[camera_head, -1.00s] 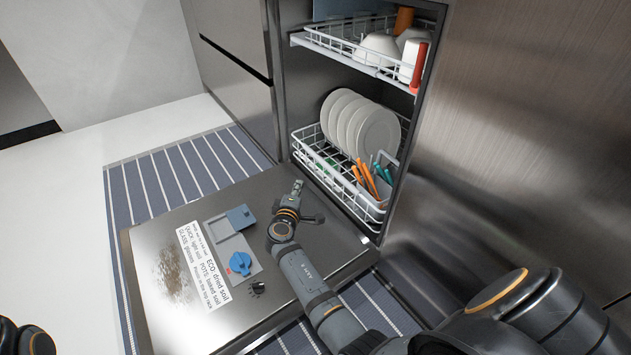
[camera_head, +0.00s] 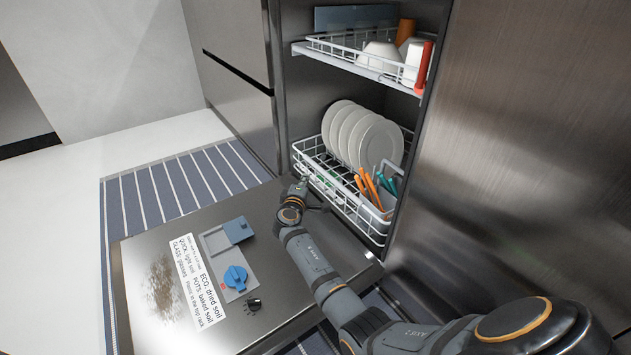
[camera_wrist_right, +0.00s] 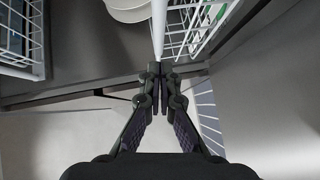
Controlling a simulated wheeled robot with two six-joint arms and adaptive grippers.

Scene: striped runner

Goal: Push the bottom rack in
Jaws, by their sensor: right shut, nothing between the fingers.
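The bottom rack (camera_head: 345,199) is a white wire basket low in the open dishwasher. It holds several upright white plates (camera_head: 362,137) and a cutlery holder with orange and teal handles (camera_head: 372,186) at its front right. My right gripper (camera_head: 303,180) is at the rack's front left side, above the lowered door. In the right wrist view its fingertips (camera_wrist_right: 155,72) are together and empty, meeting a white rail of the rack (camera_wrist_right: 187,40); I cannot tell whether they press on it. My left gripper does not show.
The lowered steel door (camera_head: 190,260) lies flat in front, with a label, a blue dial and a brown stain. The top rack (camera_head: 365,62) with bowls and cups is above. A striped runner (camera_head: 170,180) lies on the floor around the door.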

